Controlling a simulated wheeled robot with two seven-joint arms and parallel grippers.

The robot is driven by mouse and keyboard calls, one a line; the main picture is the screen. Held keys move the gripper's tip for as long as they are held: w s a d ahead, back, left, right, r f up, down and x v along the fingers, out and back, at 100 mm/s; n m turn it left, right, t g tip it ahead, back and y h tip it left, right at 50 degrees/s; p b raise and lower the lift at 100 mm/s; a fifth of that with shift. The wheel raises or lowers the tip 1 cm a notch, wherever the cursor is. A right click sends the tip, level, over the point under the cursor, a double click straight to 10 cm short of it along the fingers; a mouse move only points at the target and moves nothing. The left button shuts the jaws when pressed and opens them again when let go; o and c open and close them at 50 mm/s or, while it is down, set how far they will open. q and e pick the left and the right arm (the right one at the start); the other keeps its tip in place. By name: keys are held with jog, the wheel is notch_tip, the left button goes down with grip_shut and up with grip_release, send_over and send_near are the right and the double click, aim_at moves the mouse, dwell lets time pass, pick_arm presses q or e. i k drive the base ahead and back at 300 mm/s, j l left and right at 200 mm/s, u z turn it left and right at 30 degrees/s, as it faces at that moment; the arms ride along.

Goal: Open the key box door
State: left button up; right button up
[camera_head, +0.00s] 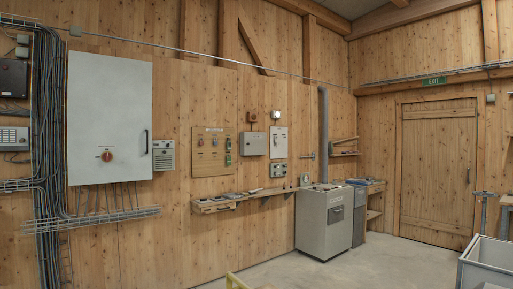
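A small grey box (253,144) with a closed front hangs on the wooden wall at mid picture. A paler upright box (279,142) with a small dark mark near its top hangs just right of it and also looks closed. I cannot tell for sure which of these is the key box; labels are too small to read. Neither of my grippers is in view.
A large closed grey cabinet (109,118) with a red rotary switch hangs at left. A narrow shelf (245,198) runs below the small boxes. A grey floor machine (324,222) stands right of it. A grey bin (486,264) is at bottom right. Open floor (385,262) lies between.

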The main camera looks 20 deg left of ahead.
aim_at(255, 143)
jog(key=i+j+u, duration=1.45)
jog(key=i+u, duration=0.2)
jog(key=i, duration=0.15)
jog(key=i+u, duration=0.35)
jog(key=i+z, duration=0.2)
jog(key=i, duration=0.3)
jog(key=i+z, duration=0.25)
jog(key=i, duration=0.25)
jog(key=i+j+z, duration=0.2)
jog(key=i, duration=0.25)
jog(key=i+j+z, duration=0.25)
jog(key=i, duration=0.25)
jog(key=i+l+z, duration=0.3)
jog(key=z, duration=0.2)
jog(key=i+l+z, duration=0.1)
jog(key=i+z, duration=0.85)
jog(key=i+j+z, duration=0.2)
jog(key=z, duration=0.25)
jog(key=i, duration=0.1)
